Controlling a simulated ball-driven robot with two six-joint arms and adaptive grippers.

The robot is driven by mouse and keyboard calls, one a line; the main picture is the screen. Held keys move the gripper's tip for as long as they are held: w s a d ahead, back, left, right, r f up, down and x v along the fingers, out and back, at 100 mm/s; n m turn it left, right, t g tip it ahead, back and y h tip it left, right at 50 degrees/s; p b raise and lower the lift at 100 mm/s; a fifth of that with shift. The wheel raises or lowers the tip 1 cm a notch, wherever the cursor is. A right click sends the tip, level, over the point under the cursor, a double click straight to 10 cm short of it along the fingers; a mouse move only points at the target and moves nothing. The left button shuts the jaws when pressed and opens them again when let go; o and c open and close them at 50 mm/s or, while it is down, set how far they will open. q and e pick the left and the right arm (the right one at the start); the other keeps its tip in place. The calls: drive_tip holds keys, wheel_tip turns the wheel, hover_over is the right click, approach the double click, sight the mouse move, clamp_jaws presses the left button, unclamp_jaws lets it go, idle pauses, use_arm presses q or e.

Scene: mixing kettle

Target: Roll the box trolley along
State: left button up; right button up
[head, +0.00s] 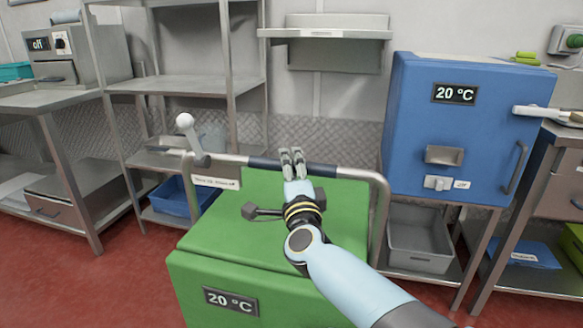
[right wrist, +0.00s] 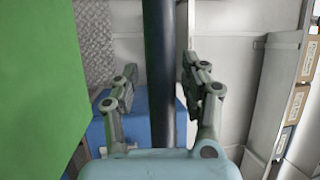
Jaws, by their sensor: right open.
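The box trolley is a green box (head: 225,235) with a "20 °C" display on its front, in the lower middle of the head view. A metal push handle (head: 378,200) with dark blue grip sections (head: 322,170) runs along its far side. My right gripper (head: 292,158) is at the middle of this handle. In the right wrist view the dark bar (right wrist: 160,100) stands between the two spread fingers of my right gripper (right wrist: 158,78), with gaps visible on both sides. The green box side (right wrist: 40,80) shows at left there. My left gripper is not in view.
A lever with a white ball knob (head: 184,120) stands at the handle's left end. A blue cabinet (head: 420,125) is at the right, with a grey bin (head: 420,232) below it. Metal shelving (head: 165,85) is behind left. Red floor (head: 90,275) is bare at left.

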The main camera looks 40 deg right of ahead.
clamp_jaws()
idle(0.3)
idle(0.3)
